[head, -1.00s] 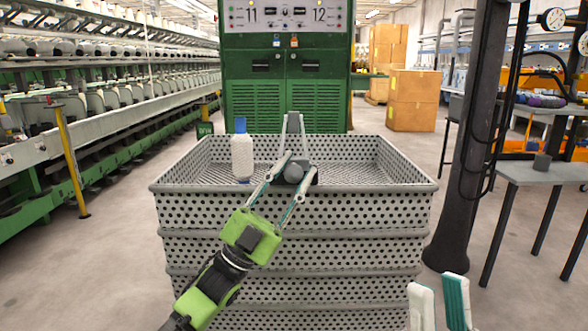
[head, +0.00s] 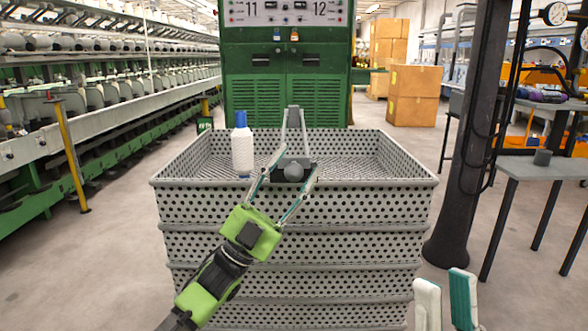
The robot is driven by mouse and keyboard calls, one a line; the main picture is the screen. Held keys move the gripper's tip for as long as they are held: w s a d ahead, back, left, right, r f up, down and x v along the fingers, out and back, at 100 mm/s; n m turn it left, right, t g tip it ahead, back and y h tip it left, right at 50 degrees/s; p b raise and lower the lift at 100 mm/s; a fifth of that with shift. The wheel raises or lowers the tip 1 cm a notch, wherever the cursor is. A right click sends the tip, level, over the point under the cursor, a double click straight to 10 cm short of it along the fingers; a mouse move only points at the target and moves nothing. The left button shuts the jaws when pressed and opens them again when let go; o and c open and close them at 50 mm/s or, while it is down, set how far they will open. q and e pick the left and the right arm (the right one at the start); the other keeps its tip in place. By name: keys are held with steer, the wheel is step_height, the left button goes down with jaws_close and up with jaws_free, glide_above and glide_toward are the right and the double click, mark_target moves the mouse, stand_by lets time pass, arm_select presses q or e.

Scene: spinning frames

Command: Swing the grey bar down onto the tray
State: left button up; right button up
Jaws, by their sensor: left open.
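The grey bar (head: 293,130) is a narrow, A-shaped frame standing upright from a small dark base at the near side of the tray (head: 205,166). The tray is the perforated grey top of a stack. A grey ball (head: 293,171) sits low in front of the bar. My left gripper (head: 297,164) is open, reaching in from the lower left, its two fingers on either side of the ball. Whether they touch anything is unclear. My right gripper (head: 445,300) shows only as two spread fingers at the bottom right edge, empty and away from the tray.
A white bottle with a blue cap (head: 242,150) stands at the tray's left, close to my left gripper. A dark pillar (head: 468,170) and a grey side table (head: 545,170) stand to the right. A green cabinet (head: 287,85) is behind. The tray's right side is clear.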

arm_select(q)
steer(key=v, duration=1.2)
